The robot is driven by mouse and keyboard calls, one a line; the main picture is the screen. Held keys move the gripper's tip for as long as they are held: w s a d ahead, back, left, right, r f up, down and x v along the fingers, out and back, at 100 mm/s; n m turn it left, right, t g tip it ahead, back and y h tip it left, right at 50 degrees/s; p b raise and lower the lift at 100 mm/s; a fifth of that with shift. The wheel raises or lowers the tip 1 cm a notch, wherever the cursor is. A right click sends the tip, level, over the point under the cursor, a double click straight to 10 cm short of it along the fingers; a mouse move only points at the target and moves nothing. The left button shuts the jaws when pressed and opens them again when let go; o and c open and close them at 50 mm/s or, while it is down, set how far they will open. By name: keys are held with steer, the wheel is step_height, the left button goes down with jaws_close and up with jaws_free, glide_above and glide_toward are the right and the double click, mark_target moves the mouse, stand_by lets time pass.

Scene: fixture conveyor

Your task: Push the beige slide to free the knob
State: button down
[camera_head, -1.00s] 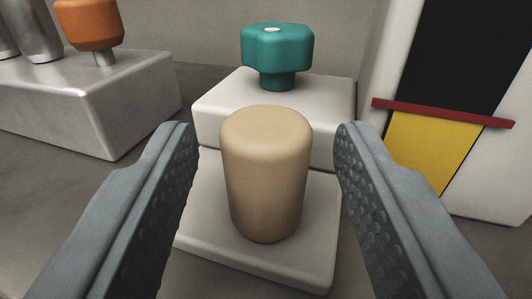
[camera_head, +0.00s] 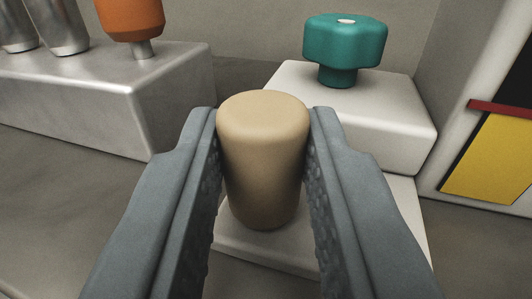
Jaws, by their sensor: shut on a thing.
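The beige slide (camera_head: 263,165) is a rounded upright peg in the middle of the view. My gripper (camera_head: 264,120) is shut on it, one ribbed finger on each side. The peg stands at the left part of a low white base plate (camera_head: 385,240); its foot is partly hidden by the fingers. The teal lobed knob (camera_head: 345,45), with a white dot on top, stands upright on a raised white block (camera_head: 385,125) behind and to the right of the peg. The peg and the knob are apart.
A grey metal block (camera_head: 100,110) at the left carries an orange knob (camera_head: 130,18) and silver cylinders (camera_head: 62,28). A white panel with a yellow field (camera_head: 495,160) and a red bar (camera_head: 500,108) stands at the right. Bare grey surface lies at the lower left.

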mark_target(255, 244)
steer(key=shift+a, duration=0.1)
steer(key=c, duration=1.2)
jaws_free()
steer(key=shift+a, duration=0.1)
step_height(255, 244, up, 10)
steer(key=s+d+r+y, duration=0.1)
steer(key=s+d+r, duration=0.25)
steer(key=s, duration=0.35)
steer(key=s+d+r, duration=0.2)
steer(key=s+d, duration=0.2)
steer(key=s, duration=0.3)
steer(key=s+d+r+y, duration=0.1)
steer(key=s+d+r, duration=0.2)
steer(key=s, duration=0.4)
steer(key=s+d+f, duration=0.1)
steer(key=s+d, duration=0.1)
steer(key=s, duration=0.5)
steer(key=s+d+f+h, duration=0.1)
steer(key=s+d, duration=0.2)
steer(key=s, duration=0.5)
steer(key=s+d+f+h, duration=0.1)
steer(key=s+d+f, duration=0.1)
steer(key=s, duration=0.6)
steer(key=shift+s+d+g, duration=0.1)
steer(key=shift+d+g, duration=0.2)
steer(key=shift+d, duration=0.4)
